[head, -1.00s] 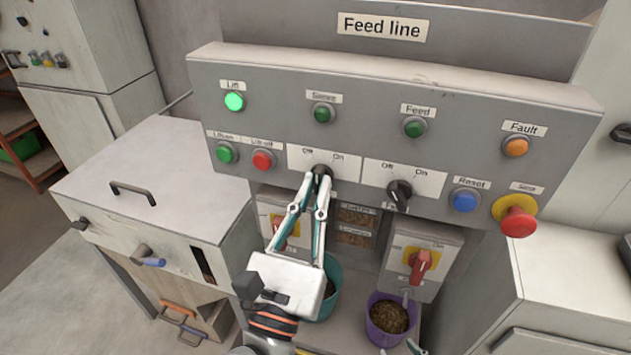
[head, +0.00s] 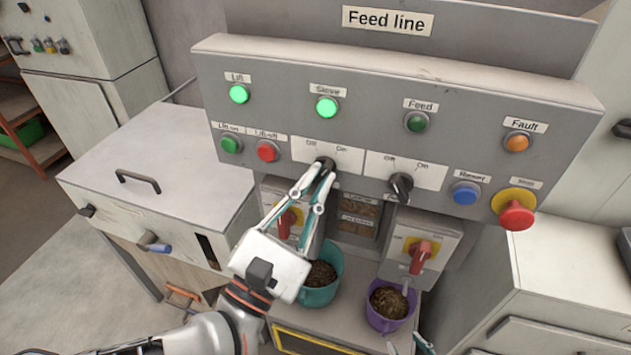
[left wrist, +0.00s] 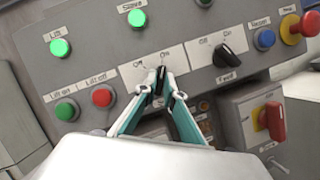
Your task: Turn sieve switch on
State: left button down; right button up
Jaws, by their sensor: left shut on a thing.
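The sieve switch (head: 326,162) is a black rotary knob on a white Off/On plate on the grey Feed line panel. It also shows in the left wrist view (left wrist: 161,76), turned towards On. My left gripper (head: 325,172) is shut on this knob, its fingertips on either side, partly hiding it. The Sieve lamp (head: 327,107) above it glows bright green, also in the left wrist view (left wrist: 137,18). Only a bit of my right gripper (head: 424,345) shows at the bottom edge of the head view; its opening cannot be made out.
The feed switch (head: 401,186) is close to the right, with the blue reset button (head: 465,193) and red stop button (head: 516,215) beyond. The Lift lamp (head: 239,94) is lit. A teal bucket (head: 318,295) and purple bucket (head: 388,324) stand below.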

pick_arm(q)
jog(key=shift+r, duration=0.1)
jog(key=c, duration=2.1)
grip_release()
jog(key=shift+c, duration=0.2)
jog(key=v, duration=1.2)
jog(key=shift+w, duration=0.1)
